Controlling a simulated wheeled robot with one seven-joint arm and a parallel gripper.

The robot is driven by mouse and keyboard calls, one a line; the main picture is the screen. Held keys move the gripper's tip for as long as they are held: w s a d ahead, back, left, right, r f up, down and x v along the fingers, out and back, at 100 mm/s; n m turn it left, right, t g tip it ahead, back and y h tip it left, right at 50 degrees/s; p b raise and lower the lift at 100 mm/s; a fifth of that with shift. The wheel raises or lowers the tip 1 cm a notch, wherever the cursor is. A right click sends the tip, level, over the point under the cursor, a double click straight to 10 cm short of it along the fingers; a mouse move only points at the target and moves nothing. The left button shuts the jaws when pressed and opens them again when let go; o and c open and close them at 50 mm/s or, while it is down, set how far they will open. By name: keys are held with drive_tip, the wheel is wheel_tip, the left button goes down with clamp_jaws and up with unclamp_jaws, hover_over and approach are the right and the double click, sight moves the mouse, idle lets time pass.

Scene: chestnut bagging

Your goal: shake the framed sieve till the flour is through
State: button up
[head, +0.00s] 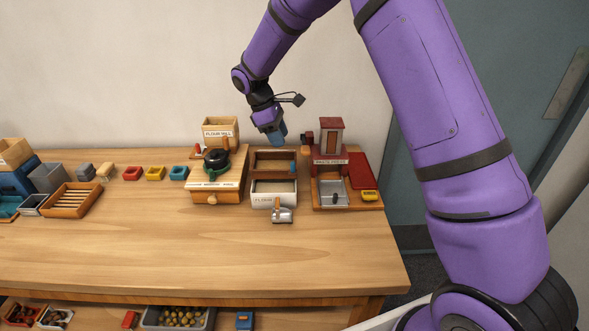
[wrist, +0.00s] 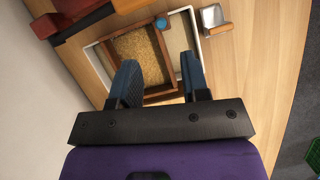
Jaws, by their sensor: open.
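The framed sieve (wrist: 113,47) is a brown wooden frame with a layer of tan, grainy material inside. In the wrist view it sits within the rim of a white tray (wrist: 192,20). In the head view the sieve (head: 275,155) is at the back of the white flour tray (head: 274,200), which has a label on its front. A round blue knob (wrist: 161,22) shows on the sieve's frame. My gripper (wrist: 160,85) is open, its two blue fingers apart over the near edge of the sieve.
A metal scoop (head: 282,215) lies in front of the tray. The table's front (head: 200,255) is clear.

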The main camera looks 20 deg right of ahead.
sight(293, 164)
drive_tip(key=x, duration=1)
drive_tip(key=shift+f, duration=0.3)
